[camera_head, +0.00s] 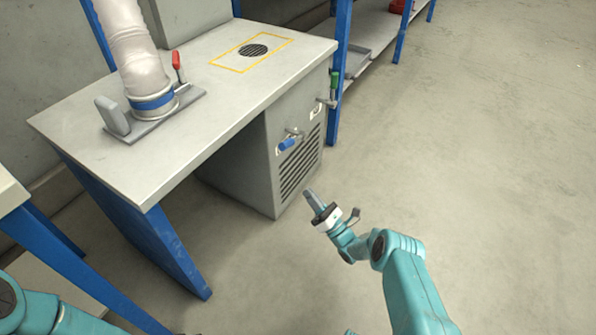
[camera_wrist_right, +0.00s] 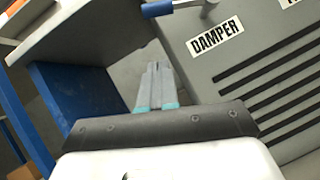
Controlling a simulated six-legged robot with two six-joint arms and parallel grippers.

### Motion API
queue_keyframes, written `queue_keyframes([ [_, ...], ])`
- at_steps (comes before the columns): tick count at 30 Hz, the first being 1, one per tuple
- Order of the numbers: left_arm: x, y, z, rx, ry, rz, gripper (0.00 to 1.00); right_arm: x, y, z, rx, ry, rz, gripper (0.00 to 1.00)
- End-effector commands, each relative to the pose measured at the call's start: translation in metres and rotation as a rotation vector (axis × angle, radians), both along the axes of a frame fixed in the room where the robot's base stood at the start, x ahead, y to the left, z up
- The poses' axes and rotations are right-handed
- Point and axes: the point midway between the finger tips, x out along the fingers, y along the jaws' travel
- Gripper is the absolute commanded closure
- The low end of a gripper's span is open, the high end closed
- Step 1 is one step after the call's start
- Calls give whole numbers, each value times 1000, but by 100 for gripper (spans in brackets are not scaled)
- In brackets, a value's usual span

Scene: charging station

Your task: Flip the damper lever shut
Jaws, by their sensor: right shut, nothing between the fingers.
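The damper lever (camera_head: 287,143) has a blue handle on a metal pivot, on the front of the grey cabinet (camera_head: 262,160) above its vent slots. In the right wrist view the blue handle (camera_wrist_right: 158,9) shows at the top edge, partly cut off, above and left of the label DAMPER (camera_wrist_right: 215,37). My right gripper (camera_head: 310,194) is shut and empty, out in front of the cabinet, lower than the lever and apart from it. Its closed fingers (camera_wrist_right: 156,72) also show in the right wrist view. My left gripper is out of view; only part of the left arm shows at bottom left.
A lever with a green handle (camera_head: 334,82) sits higher up the cabinet front, to the right. The grey bench top (camera_head: 200,110) overhangs and carries a hose (camera_head: 133,50) and a red-handled lever (camera_head: 177,62). A blue bench leg (camera_head: 150,235) stands left. Floor at right is clear.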

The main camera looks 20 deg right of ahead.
Motion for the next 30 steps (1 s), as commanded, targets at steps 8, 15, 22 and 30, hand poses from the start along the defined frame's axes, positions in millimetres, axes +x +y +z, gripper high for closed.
queue_keyframes([
  [8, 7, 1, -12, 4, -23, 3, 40, 40, 21, 25, -1, -6, 4, 100],
  [15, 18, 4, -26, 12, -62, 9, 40, 78, 37, 54, 0, -4, 2, 100],
  [22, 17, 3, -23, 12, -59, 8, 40, 88, 31, 82, 1, -1, 1, 100],
  [30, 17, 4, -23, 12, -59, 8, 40, 90, 30, 87, 1, 0, 2, 100],
])
